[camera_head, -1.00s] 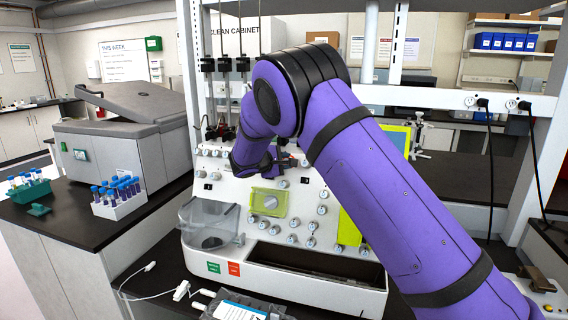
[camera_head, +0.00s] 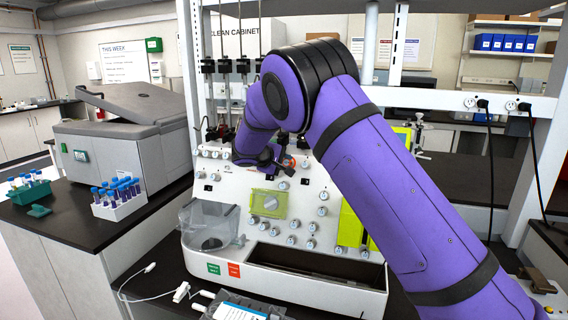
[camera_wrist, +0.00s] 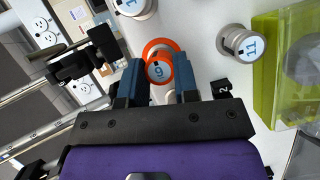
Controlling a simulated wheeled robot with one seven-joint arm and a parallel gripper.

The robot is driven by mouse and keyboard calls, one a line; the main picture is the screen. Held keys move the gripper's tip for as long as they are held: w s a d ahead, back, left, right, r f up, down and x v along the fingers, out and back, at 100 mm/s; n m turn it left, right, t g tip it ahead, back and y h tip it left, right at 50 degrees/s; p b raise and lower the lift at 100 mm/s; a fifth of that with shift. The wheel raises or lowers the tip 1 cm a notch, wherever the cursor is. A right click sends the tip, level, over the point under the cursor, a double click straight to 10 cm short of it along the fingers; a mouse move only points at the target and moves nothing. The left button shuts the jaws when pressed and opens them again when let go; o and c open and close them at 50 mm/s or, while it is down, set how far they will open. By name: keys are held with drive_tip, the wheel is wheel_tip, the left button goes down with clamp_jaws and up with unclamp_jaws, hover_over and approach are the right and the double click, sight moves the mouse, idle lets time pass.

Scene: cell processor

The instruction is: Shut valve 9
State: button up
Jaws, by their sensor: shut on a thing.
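Valve 9 (camera_wrist: 159,69) is a round knob with an orange-red rim and a "9" on its face. It sits between the two blue fingers of my gripper (camera_wrist: 157,82) in the wrist view, and the fingers are shut on it. In the head view my gripper (camera_head: 272,161) is at the upper middle of the white processor panel (camera_head: 235,193), partly hidden by my purple arm. How far the knob is turned is hard to tell.
Valve 11 (camera_wrist: 246,44) and valve 1 (camera_wrist: 131,4) are close by, and a yellow-green clear cover (camera_wrist: 283,65) is at the right of the wrist view. A clear bin (camera_head: 208,226) sits low on the machine. Tube racks (camera_head: 117,204) stand on the left counter.

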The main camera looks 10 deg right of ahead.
drive_tip(key=o, duration=0.9)
drive_tip(key=shift+a, duration=0.1)
drive_tip(key=v, duration=1)
drive_tip(key=shift+s+a+r, duration=0.1)
drive_tip(key=shift+s+a, duration=0.1)
drive_tip(key=shift+a, duration=0.05)
